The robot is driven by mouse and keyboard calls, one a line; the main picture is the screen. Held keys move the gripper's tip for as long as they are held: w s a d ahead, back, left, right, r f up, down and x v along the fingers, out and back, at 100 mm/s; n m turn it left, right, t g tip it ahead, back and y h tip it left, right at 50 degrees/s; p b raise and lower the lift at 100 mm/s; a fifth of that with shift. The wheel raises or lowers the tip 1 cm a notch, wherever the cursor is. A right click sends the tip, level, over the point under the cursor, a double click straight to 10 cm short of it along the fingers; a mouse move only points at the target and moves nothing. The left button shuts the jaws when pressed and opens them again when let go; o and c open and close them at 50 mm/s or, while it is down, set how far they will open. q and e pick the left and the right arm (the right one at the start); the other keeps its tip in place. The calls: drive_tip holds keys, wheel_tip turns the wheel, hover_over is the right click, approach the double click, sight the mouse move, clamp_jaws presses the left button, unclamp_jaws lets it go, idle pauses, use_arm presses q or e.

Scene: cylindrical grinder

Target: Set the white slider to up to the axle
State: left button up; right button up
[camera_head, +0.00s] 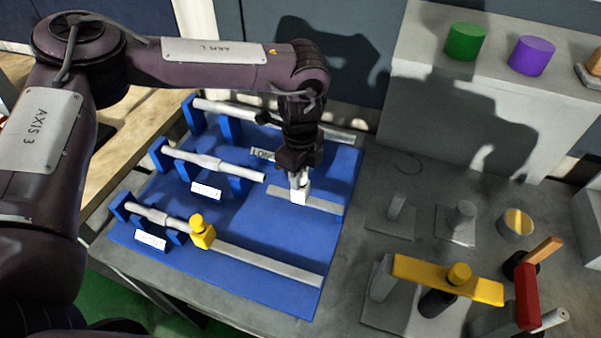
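The white slider (299,195) sits on the middle grey rail (322,204) of the blue board (262,233). The middle axle (215,163) lies in blue holders to the left of the slider, and its right end is a short gap away from it. My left gripper (299,179) reaches down from above right at the white slider. Its fingers are at the slider's top, but they are too small and dark to tell whether they grip it. My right gripper is not in view.
A yellow slider (202,233) stands on the front rail near the front axle. A far axle (230,110) runs along the board's back. Yellow and red blocks (447,279) stand at right. Green (466,42) and purple (531,56) cylinders stand on a grey ledge.

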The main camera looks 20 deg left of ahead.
use_arm(q)
clamp_jaws()
drive_tip(key=a+p, duration=0.1)
drive_tip(key=a, duration=0.6)
drive_tip(key=shift+w+a, duration=0.15)
drive_tip(key=shift+r, duration=0.1)
drive_tip(key=o, duration=0.8)
unclamp_jaws()
drive_tip(key=shift+a, duration=0.2)
drive_tip(key=shift+o, duration=0.2)
drive_tip(key=shift+d, duration=0.15)
